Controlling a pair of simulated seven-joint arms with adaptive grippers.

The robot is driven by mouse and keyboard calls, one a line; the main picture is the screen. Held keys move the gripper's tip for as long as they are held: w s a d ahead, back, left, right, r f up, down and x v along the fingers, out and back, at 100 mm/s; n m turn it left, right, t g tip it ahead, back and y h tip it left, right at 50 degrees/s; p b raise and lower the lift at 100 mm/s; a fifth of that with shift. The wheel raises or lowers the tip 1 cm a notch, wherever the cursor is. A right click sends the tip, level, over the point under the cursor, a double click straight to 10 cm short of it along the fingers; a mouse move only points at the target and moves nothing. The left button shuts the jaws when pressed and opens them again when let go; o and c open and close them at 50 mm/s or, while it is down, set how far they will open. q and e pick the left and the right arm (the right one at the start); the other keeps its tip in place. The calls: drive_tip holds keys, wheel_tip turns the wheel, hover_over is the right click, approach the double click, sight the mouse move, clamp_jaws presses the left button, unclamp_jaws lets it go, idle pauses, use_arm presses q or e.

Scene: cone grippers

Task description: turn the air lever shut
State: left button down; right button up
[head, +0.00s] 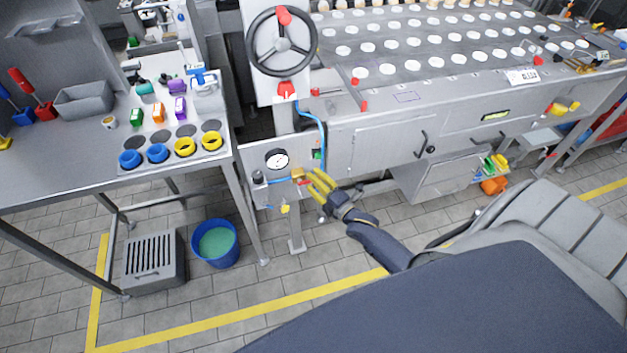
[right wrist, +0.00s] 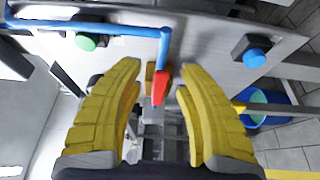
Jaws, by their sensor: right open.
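The air lever is a small red handle (right wrist: 160,86) on a brass valve body (right wrist: 149,76) at the end of a blue pipe (right wrist: 120,29). In the head view the brass valve (head: 297,174) sits on the grey panel below the machine, just left of my right gripper (head: 318,183). My right gripper has yellow fingers, which stand open in the right wrist view (right wrist: 158,80), with the red handle showing between the fingertips. I cannot tell whether either finger touches it. My left gripper is not in view.
A round pressure gauge (head: 277,159) and a black knob (head: 258,178) are on the same panel. A green button (right wrist: 88,42) and a blue button (right wrist: 254,58) flank the valve in the wrist view. A blue bucket (head: 215,243) stands on the floor.

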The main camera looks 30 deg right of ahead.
drive_tip(key=shift+c, duration=0.4)
clamp_jaws()
drive_tip(key=f+m+t, duration=0.1)
drive_tip(key=m, duration=0.1)
drive_tip(key=shift+a+f+m, duration=0.1)
drive_tip(key=shift+f+m, duration=0.05)
drive_tip(key=shift+m, duration=0.25)
drive_tip(key=shift+a+f+m+t, duration=0.1)
drive_tip(key=shift+f+m+t, duration=0.2)
drive_tip(key=shift+m, duration=0.45)
drive_tip(key=shift+a+f+m+t, duration=0.15)
drive_tip(key=shift+m+t, duration=0.25)
drive_tip(key=shift+m, duration=0.35)
